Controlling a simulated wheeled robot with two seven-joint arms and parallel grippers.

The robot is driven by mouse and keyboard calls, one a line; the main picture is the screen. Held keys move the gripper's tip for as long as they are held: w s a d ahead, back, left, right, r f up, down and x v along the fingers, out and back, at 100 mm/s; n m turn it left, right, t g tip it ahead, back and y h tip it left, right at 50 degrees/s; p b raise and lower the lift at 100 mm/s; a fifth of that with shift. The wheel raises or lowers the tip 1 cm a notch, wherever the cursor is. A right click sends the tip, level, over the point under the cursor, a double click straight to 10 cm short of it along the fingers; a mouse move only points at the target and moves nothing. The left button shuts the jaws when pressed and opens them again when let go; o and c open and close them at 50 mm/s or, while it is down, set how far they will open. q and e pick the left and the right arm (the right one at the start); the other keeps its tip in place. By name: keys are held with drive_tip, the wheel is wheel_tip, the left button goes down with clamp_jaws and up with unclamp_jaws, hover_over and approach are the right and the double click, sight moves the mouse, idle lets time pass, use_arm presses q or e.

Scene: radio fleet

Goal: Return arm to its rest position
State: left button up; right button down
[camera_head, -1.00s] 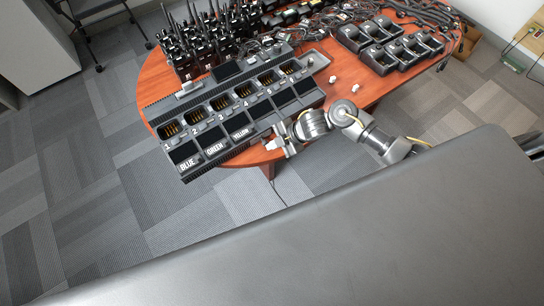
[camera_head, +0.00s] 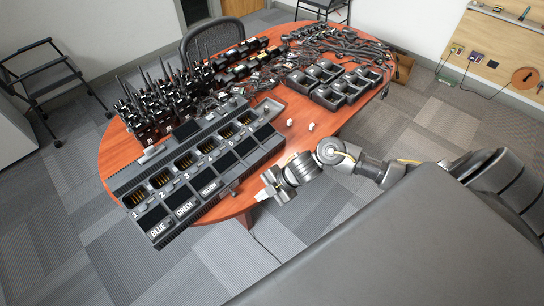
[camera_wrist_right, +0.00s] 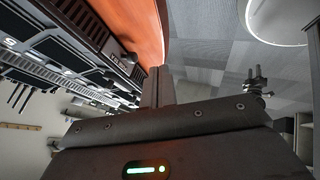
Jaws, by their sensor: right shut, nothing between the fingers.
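My right gripper (camera_head: 263,194) is shut and empty. In the head view it appears at the table's near edge, just right of the charger's lower corner. In the right wrist view its closed fingers (camera_wrist_right: 158,87) point toward the table edge and the floor. My right arm (camera_head: 338,155) reaches in from the right, bent at the elbow. A long black charger dock (camera_head: 190,178) with numbered slots and labels BLUE, GREEN and YELLOW lies on the table. My left gripper is not in view.
The reddish wooden table (camera_head: 118,160) holds several black radios (camera_head: 160,100), empty black charger cups (camera_head: 332,92), cables and two small white pieces (camera_head: 290,122). A black chair (camera_head: 212,38) stands behind it. Grey carpet (camera_head: 240,255) is free in front of the table.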

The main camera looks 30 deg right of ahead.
drive_tip(key=v, duration=0.4)
drive_tip(key=shift+d+r, duration=0.1)
